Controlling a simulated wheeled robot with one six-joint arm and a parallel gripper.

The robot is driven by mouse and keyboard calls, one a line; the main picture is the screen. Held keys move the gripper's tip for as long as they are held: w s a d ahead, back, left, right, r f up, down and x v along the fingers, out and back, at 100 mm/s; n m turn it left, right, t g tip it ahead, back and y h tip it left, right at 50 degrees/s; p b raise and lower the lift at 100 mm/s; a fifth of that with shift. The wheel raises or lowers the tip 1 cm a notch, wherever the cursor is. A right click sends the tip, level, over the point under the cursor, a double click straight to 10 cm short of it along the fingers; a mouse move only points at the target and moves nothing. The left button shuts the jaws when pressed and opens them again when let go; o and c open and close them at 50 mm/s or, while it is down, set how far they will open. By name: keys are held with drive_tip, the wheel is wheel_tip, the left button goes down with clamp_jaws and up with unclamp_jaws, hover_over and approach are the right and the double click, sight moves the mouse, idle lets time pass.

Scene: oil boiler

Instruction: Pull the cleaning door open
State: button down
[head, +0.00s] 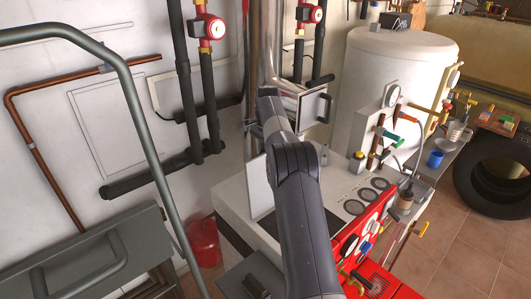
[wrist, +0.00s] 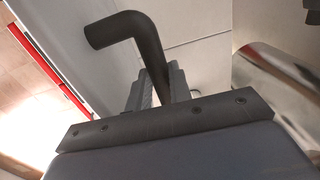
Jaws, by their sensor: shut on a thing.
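In the wrist view my gripper (wrist: 160,82) is shut on a dark bent bar handle (wrist: 120,30). The handle stands off a pale flat panel (wrist: 195,30), which I take for the cleaning door. In the head view my arm reaches over the boiler (head: 240,205) towards the flue pipe, and its end hides most of the gripper and the held handle. A silver box (head: 290,88) with a dark handle (head: 325,108) on its face is just right of the arm's end. How far the door stands open is not clear.
A shiny metal cylinder (wrist: 275,80) lies close on the right in the wrist view. A grey rail (head: 135,105) stands at left; dark pipes (head: 190,100) run along the wall.

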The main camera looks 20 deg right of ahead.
drive_tip(key=shift+s+a+f, duration=0.1)
drive_tip(key=shift+f, duration=0.2)
drive_tip(key=c, duration=1.4)
unclamp_jaws()
drive_tip(key=shift+r, duration=0.15)
drive_tip(key=shift+o, duration=0.2)
drive_tip(key=shift+r, duration=0.1)
drive_tip(key=shift+s+r, duration=0.2)
drive_tip(key=shift+r, duration=3.45)
drive_tip(key=f, duration=0.7)
drive_tip(key=shift+w+f, duration=0.15)
drive_tip(key=shift+w, duration=0.15)
drive_tip(key=shift+s, duration=0.15)
